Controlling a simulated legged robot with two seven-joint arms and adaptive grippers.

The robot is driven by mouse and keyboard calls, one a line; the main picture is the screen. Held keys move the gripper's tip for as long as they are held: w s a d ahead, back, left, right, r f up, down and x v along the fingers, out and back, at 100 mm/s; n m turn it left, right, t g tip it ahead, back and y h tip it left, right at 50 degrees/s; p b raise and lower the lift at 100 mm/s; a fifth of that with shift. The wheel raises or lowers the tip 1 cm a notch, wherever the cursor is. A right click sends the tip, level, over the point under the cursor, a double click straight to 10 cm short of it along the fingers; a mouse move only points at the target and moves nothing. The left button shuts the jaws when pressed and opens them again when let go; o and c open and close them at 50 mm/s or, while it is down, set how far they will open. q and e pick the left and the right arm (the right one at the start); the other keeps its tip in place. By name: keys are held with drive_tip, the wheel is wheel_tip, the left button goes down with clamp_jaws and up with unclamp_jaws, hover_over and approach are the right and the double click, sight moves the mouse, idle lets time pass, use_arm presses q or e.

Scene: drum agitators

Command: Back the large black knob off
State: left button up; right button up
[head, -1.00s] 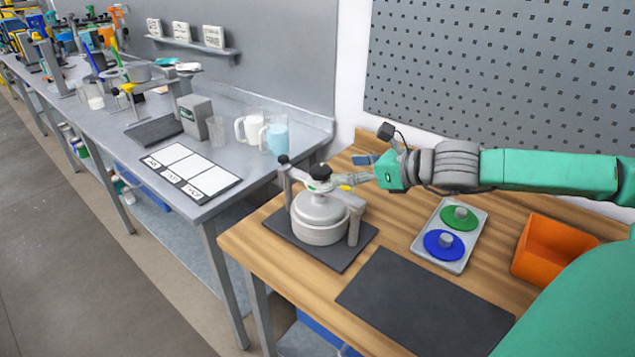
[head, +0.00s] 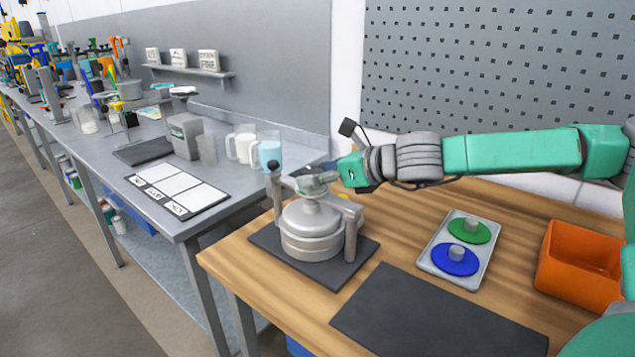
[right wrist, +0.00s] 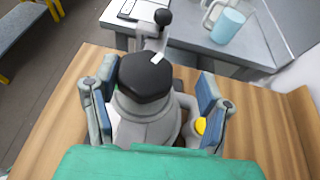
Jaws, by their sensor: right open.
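In the head view my right gripper (head: 314,182) covers the knob. In the right wrist view the gripper (right wrist: 155,88) is open, with one blue-padded finger on each side of the knob and gaps visible. A small black ball knob (head: 272,165) tops the frame's left post; it also shows in the right wrist view (right wrist: 162,17). My left gripper is not in view.
The vessel stands on a dark mat on the wooden bench (head: 232,258). A tray (head: 480,268) with green and blue discs and an orange bin (head: 580,265) lie to the right. An empty dark mat (head: 430,315) is in front. A grey bench with jugs stands left.

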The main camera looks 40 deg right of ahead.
drive_tip(key=shift+a+r, duration=0.1)
drive_tip(key=shift+a, duration=0.15)
drive_tip(key=shift+a+r, duration=0.25)
drive_tip(key=shift+a, duration=0.65)
drive_tip(key=c, duration=0.5)
drive_tip(key=shift+a, duration=0.25)
drive_tip(key=c, duration=0.6)
drive_tip(key=shift+d+f, duration=0.1)
drive_tip(key=shift+d, duration=0.05)
drive_tip(key=shift+c, duration=0.6)
drive_tip(key=shift+w+d+f, duration=0.15)
drive_tip(key=shift+d+f, duration=0.1)
drive_tip(key=shift+d, duration=0.25)
drive_tip(key=n+g+y+p, duration=0.2)
drive_tip(key=n+y+p, duration=0.2)
drive_tip(key=p, duration=0.6)
drive_tip(key=shift+r, duration=0.15)
use_arm(q)
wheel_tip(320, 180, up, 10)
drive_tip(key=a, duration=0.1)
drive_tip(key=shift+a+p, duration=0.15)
drive_tip(key=shift+p, duration=0.2)
use_arm(e)
drive_tip(key=shift+s+n+g+y, duration=0.2)
drive_tip(key=shift+n+g+y, duration=0.1)
drive_tip(key=shift+n+g, duration=0.1)
drive_tip(key=shift+f, duration=0.2)
